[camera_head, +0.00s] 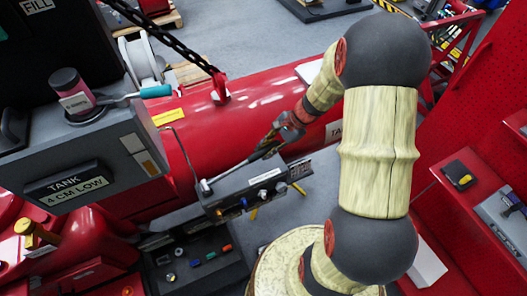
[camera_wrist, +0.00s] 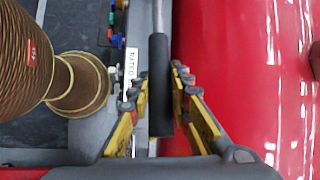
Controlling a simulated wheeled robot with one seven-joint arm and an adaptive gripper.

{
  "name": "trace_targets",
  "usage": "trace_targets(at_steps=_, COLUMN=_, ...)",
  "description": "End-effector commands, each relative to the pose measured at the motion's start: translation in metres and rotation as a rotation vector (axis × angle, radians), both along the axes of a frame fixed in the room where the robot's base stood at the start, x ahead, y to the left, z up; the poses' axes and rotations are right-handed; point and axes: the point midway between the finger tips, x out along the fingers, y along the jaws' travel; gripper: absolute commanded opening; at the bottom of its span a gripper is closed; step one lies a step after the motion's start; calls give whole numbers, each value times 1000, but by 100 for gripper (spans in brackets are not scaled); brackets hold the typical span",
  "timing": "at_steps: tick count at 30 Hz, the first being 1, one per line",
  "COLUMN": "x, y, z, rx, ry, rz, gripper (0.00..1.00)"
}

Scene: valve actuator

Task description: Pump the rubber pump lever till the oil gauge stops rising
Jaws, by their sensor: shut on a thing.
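The pump lever has a black rubber grip (camera_wrist: 159,75) and a thin metal rod (camera_head: 228,174). The rod slopes up and right from a pivot on a dark grey pump block (camera_head: 243,193). My gripper (camera_head: 276,141) is at the upper end of the lever in the head view. In the wrist view its yellow-padded fingers (camera_wrist: 160,92) lie on both sides of the rubber grip, shut on it. The finger contact is partly hidden in the head view. I cannot make out an oil gauge or its level for certain.
A large red tank (camera_head: 255,95) lies behind the pump block. A red shelf (camera_head: 478,210) is at right. My arm covers the right-centre.

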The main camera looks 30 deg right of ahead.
Motion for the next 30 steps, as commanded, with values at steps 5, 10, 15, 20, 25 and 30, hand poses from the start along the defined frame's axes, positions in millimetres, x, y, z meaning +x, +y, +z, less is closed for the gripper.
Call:
trace_targets(at_steps=5, x=-2, y=-7, z=-33, rx=96, ry=-1, rz=-2, gripper=0)
trace_targets(at_steps=10, x=-2, y=-11, z=-59, rx=201, ry=-8, rz=-1, gripper=0)
trace_targets(at_steps=15, x=-2, y=-12, z=-80, rx=294, ry=-15, rz=1, gripper=0)
trace_targets(at_steps=20, x=-2, y=-13, z=-87, rx=335, ry=-20, rz=2, gripper=0)
trace_targets(at_steps=25, x=-2, y=-13, z=-85, rx=339, ry=-22, rz=3, gripper=0)
trace_targets(at_steps=30, x=-2, y=-13, z=-85, rx=338, ry=-22, rz=3, gripper=21)
